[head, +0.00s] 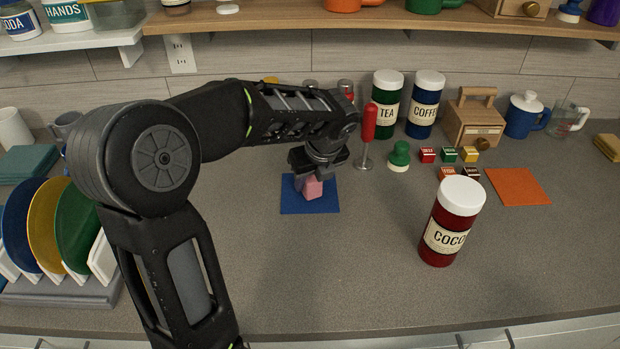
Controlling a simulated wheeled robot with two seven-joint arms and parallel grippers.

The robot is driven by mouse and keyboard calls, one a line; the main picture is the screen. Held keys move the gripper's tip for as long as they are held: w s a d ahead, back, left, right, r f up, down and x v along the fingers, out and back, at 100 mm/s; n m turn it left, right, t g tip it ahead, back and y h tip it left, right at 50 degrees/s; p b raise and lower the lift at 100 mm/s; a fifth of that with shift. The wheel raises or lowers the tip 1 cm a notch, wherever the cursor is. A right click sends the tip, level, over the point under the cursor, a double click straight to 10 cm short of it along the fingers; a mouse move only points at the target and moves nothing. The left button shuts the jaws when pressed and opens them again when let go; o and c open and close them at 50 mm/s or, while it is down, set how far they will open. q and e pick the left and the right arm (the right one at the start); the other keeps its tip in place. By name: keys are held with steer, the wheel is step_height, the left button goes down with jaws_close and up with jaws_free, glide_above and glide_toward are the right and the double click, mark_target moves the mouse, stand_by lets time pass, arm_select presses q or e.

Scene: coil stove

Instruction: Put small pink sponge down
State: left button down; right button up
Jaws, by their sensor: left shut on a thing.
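The small pink sponge (313,189) is in the middle of the head view, on or just above a blue square mat (310,207) on the counter. I cannot tell whether it touches the mat. My left gripper (311,178) comes down over the sponge from above and is shut on it. The fingers and wrist hide the sponge's upper part and the back of the mat. My right gripper is not in view.
A red cocoa canister (447,228) stands to the right, with free counter between it and the mat. A red-handled tool (368,135), a green stamp-like object (399,156) and small boxes stand behind. An orange mat (516,187) lies right. A plate rack (65,287) stands left.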

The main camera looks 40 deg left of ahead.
arm_select(q)
steer(key=shift+f, duration=0.15)
steer(key=c, duration=0.9)
jaws_free()
steer(key=shift+c, duration=0.2)
steer(key=v, duration=1.2)
steer(key=shift+r, duration=0.25)
steer(key=shift+s+f, duration=0.1)
steer(key=shift+s, duration=0.05)
